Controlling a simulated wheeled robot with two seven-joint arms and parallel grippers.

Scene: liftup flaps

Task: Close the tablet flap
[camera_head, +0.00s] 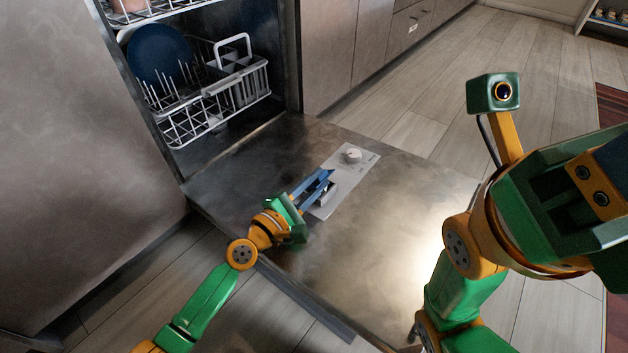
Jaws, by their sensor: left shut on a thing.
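The open dishwasher door (390,220) lies flat, low over the floor. The light grey detergent panel (366,165) is set in its inner face, with a round knob (351,156) at its far end. The tablet flap (328,193) stands raised on the near part of the panel. My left gripper (323,180) reaches in from the lower left. Its blue fingers are at the flap and shut on it, partly hiding it. My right gripper (575,190) is large at the right edge, away from the panel. Its fingers do not show clearly.
The dishwasher's lower rack (220,103) holds a blue plate (160,54) and a cutlery basket (235,65). Cabinets (350,45) stand behind the door. The wooden floor (440,80) is clear to the right.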

